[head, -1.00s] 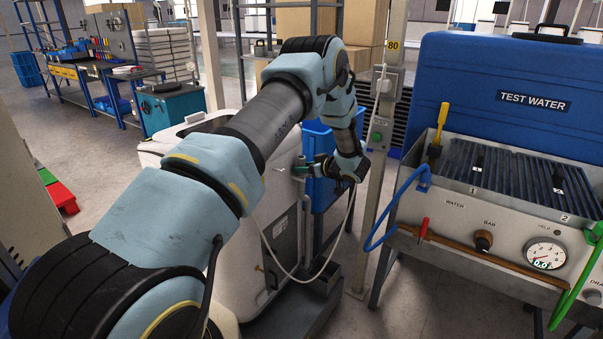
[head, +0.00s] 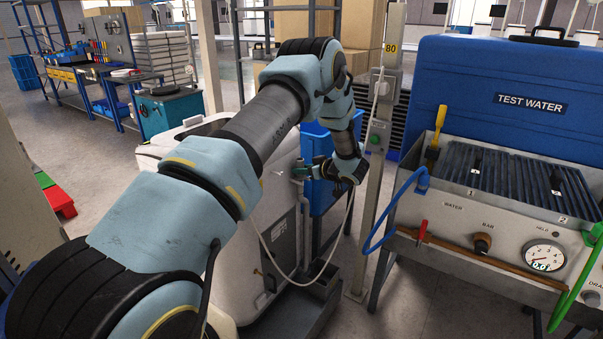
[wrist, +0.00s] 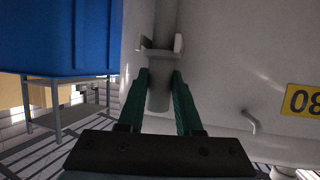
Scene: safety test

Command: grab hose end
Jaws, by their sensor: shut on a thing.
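In the wrist view, the grey hose end (wrist: 158,98) stands upright between the two green fingers of my gripper (wrist: 160,75). My gripper is shut on it. Just above the fingers, a small metal clip (wrist: 161,53) on the pale machine wall surrounds or backs the hose; I cannot tell how firmly it sits there. In the head view, my gripper (head: 304,171) is beside the white machine (head: 270,205), at its right edge. A grey hose (head: 306,235) runs down this side. The grasp itself is too small to make out there.
A blue bin (head: 318,145) stands right behind my gripper. A grey post (head: 379,190) is close to its right. A thin pale line (head: 290,279) hangs in a loop below. The test bench (head: 480,225) with a blue hose (head: 392,215) is further right.

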